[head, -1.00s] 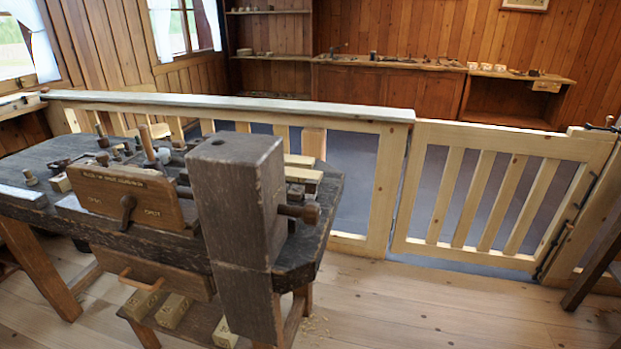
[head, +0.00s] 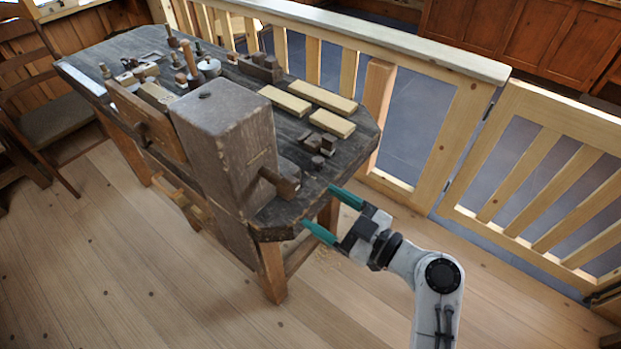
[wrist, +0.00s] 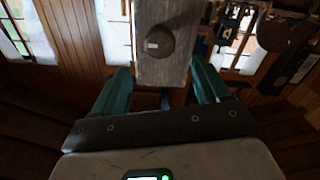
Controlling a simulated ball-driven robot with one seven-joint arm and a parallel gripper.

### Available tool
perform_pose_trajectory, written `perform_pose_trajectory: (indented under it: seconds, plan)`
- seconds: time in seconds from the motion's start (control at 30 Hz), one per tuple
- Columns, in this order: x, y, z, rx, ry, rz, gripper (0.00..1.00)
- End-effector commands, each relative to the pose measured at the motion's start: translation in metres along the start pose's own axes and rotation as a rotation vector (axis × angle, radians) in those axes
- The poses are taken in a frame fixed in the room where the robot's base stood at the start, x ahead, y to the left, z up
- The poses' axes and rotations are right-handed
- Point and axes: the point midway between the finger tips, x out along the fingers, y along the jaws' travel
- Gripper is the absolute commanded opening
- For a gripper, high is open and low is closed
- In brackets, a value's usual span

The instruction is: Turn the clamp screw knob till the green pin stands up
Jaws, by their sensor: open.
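The clamp screw knob (head: 288,186) is a dark brown wooden knob on a short shaft. It sticks out of the right side of a big grey-brown wooden block (head: 222,140) at the bench end. In the wrist view the round knob (wrist: 160,41) faces me with a small pale mark on it, in front of the block (wrist: 147,72). My gripper (head: 319,207) has green fingers spread apart, pointing at the knob from the right, empty and short of it. In the wrist view my gripper (wrist: 159,68) has the knob just above and between its fingertips. I make out no green pin.
The dark workbench (head: 350,150) holds pale wooden blocks (head: 322,97) and several small tools. A wooden railing (head: 450,110) runs behind it on the right. A chair (head: 45,130) stands at the left. The plank floor (head: 120,270) in front is clear.

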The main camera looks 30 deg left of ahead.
Motion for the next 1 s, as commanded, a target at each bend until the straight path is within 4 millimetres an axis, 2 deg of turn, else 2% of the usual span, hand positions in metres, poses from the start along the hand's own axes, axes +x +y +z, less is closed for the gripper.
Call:
perform_pose_trajectory:
  seconds: [0.3, 0.5, 0.7, 0.93, 1.0]
  plan:
    - [0.058, 0.000, -0.003, 0.000, 0.000, -0.003, 0.75]
    - [0.083, 0.000, -0.001, 0.001, -0.002, 0.000, 0.75]
    - [0.093, 0.000, 0.000, 0.001, -0.002, 0.000, 0.75]
    - [0.093, 0.000, 0.000, 0.000, -0.002, 0.001, 0.75]
    - [0.093, 0.000, 0.000, 0.000, -0.002, 0.001, 0.70]
